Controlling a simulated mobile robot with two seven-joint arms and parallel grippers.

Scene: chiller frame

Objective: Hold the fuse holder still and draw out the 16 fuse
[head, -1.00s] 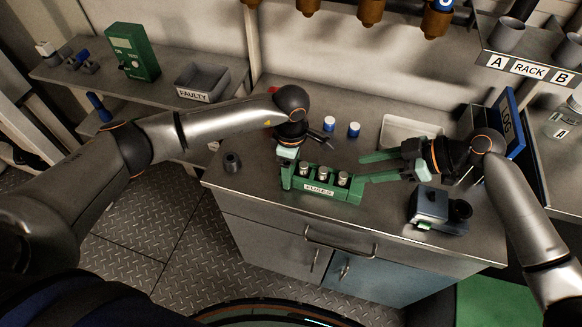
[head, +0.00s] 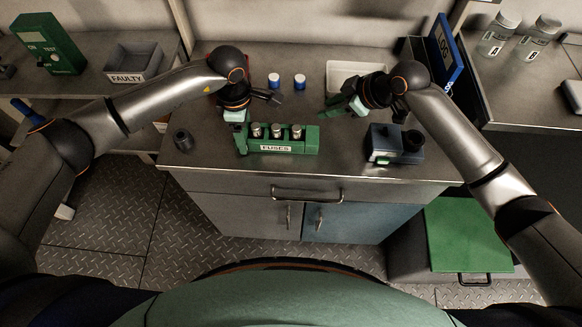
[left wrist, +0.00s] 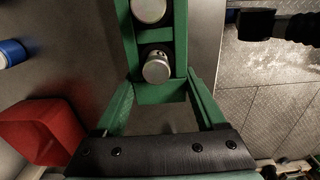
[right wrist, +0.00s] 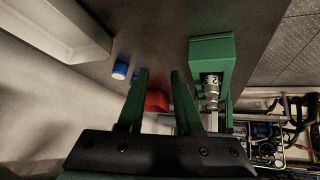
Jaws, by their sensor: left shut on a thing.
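The green fuse holder (head: 281,145), labelled FUSES, stands near the bench's front edge with three silver-topped fuses upright in it: left (head: 256,130), middle (head: 276,131) and right (head: 296,131). I cannot read which one is the 16. My left gripper (head: 238,124) is shut on the holder's left end; in the left wrist view its fingers straddle that end (left wrist: 160,94), and the nearest fuse (left wrist: 156,68) stands just beyond. My right gripper (right wrist: 158,82) is open and empty, behind and right of the holder. The holder's right end (right wrist: 211,52) shows beside its fingers.
Two blue-and-white cylinders (head: 287,80) stand behind the holder. A pale tray (head: 342,70) lies at the back right. A dark device (head: 394,142) stands right of the holder, a small dark cup (head: 183,140) to its left. A FAULTY bin (head: 145,55) sits on the left shelf.

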